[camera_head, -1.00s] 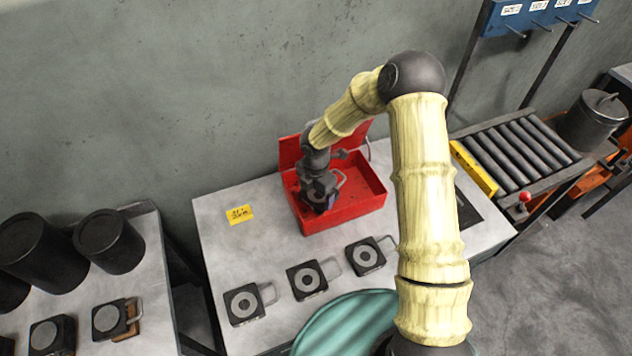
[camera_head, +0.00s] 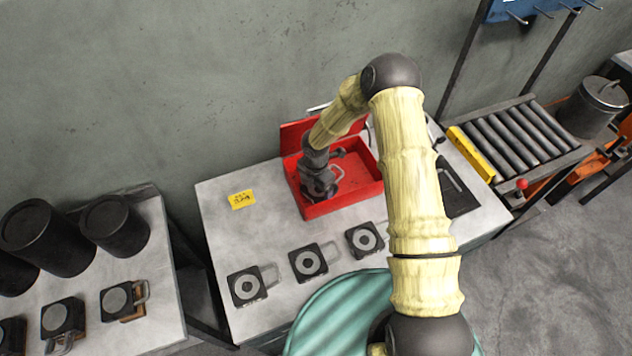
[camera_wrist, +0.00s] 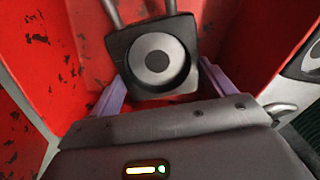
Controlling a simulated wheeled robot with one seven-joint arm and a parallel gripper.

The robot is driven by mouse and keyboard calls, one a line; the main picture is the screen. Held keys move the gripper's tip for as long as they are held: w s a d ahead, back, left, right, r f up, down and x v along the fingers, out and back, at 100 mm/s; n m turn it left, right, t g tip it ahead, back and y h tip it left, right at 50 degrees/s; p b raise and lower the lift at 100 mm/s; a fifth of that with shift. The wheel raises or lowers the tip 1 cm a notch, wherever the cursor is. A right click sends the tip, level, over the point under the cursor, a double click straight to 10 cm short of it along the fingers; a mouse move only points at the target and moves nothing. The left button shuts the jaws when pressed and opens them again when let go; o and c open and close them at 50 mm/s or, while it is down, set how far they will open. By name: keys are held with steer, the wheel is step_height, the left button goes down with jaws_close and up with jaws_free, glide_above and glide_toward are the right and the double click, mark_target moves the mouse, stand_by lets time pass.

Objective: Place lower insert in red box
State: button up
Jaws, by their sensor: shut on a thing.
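The red box (camera_head: 352,205) stands open on the grey table, its lid raised against the wall side. My gripper (camera_head: 322,192) is down inside the left part of the box. In the wrist view my gripper (camera_wrist: 153,88) has its purple fingers on either side of a dark square insert (camera_wrist: 121,43) with a light round ring on its face and a metal handle. It is shut on this insert. Red, worn box walls surround it in the wrist view. In the head view my wrist mostly hides the insert, and whether it touches the box floor cannot be told.
Several similar inserts with handles, such as this one (camera_head: 308,262), lie along the table's front. A yellow note (camera_head: 242,199) lies left of the box. A dark panel (camera_head: 458,190) lies right of it. A roller conveyor (camera_head: 520,140) stands further right.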

stand_by(0.3)
steer(key=o, duration=2)
steer(key=shift+f, duration=0.1)
steer(key=shift+c, duration=0.2)
step_height(320, 180, up, 12)
steer(key=b, duration=0.3)
steer(key=s+d+r+m+t, duration=0.1)
steer(key=s+d+r+m, duration=0.6)
steer(key=m, duration=0.6)
steer(key=s+d+r+m+t, duration=0.1)
steer(key=s+d+r+m, duration=0.6)
steer(key=s+m, duration=0.4)
steer(key=d+m, duration=0.1)
steer(key=m, duration=0.2)
steer(key=shift+s+d+t, duration=0.15)
steer(key=shift+d+t, duration=0.1)
steer(key=shift+t, duration=0.05)
steer(key=shift+r, duration=0.1)
